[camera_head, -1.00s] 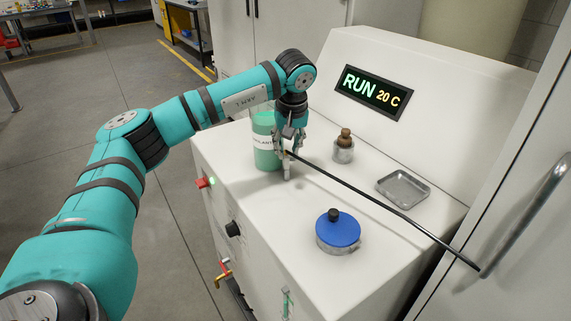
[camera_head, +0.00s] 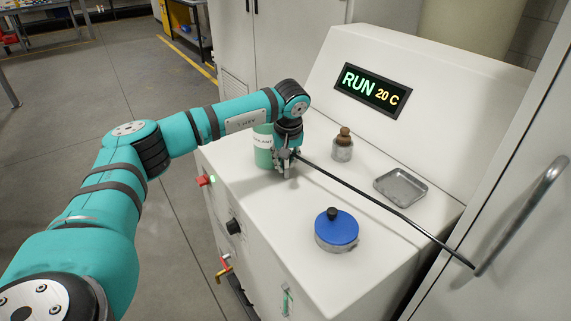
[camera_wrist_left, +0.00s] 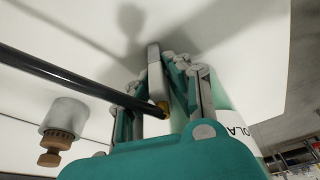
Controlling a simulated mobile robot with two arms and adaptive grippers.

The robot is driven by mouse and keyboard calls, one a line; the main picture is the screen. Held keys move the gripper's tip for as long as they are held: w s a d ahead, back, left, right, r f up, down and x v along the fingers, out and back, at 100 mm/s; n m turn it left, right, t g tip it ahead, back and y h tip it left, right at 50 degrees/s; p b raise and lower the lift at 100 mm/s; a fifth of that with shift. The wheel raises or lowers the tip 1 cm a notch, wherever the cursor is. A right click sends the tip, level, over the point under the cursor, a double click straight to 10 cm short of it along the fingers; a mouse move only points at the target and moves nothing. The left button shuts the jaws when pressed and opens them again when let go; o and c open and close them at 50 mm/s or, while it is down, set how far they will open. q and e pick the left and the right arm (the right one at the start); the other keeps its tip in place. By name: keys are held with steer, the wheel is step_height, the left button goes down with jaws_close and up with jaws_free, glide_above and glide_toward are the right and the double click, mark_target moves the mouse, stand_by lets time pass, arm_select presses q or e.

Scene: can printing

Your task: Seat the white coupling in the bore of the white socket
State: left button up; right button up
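My left gripper (camera_head: 285,168) points down, low over the white machine top (camera_head: 290,205). It is shut around the white coupling (camera_wrist_left: 155,70) at the end of a black hose (camera_head: 380,206). The wrist view shows the coupling between the fingers, with a brass-coloured collar where the hose joins. The coupling's tip reaches to or close to the machine top. The white socket and its bore cannot be made out; the gripper hides that spot in the head view. I cannot tell whether the tip is inside the bore. My right gripper is not in view.
A small metal bottle with a brown cap (camera_head: 343,146), a metal tray (camera_head: 400,187) and a blue-lidded round pot (camera_head: 337,229) stand on the top. The hose runs right towards a cabinet handle (camera_head: 522,215).

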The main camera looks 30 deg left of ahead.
arm_select(q)
jaws_close()
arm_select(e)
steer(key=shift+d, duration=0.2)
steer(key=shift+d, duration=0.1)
arm_select(q)
steer(key=shift+r, duration=0.1)
